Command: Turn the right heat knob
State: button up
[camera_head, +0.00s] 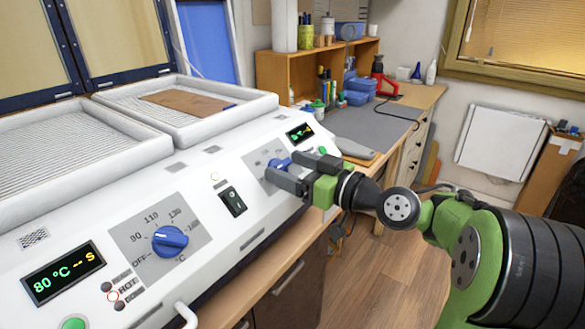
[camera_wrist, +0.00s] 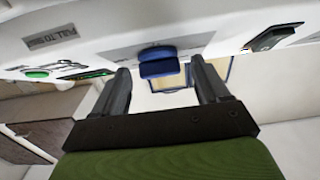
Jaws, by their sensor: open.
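The right heat knob (camera_head: 279,164) is blue and sits on the right dial plate of the white machine's sloped front panel, partly hidden by my gripper (camera_head: 292,170). In the wrist view, the knob (camera_wrist: 157,61) shows ahead, between the two fingertips of my gripper (camera_wrist: 160,72). The fingers are apart and open, one on each side of the knob, with gaps visible. I cannot tell whether either finger touches it. The right display (camera_head: 300,132) is lit, but its text is too small to read.
A black rocker switch (camera_head: 232,201) sits between the two dials. A brown sheet (camera_head: 187,103) lies on the right heating bed. A workbench with a wooden shelf (camera_head: 290,75) stands behind.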

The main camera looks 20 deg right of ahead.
jog(key=c, duration=1.1)
jog(key=shift+o, duration=0.2)
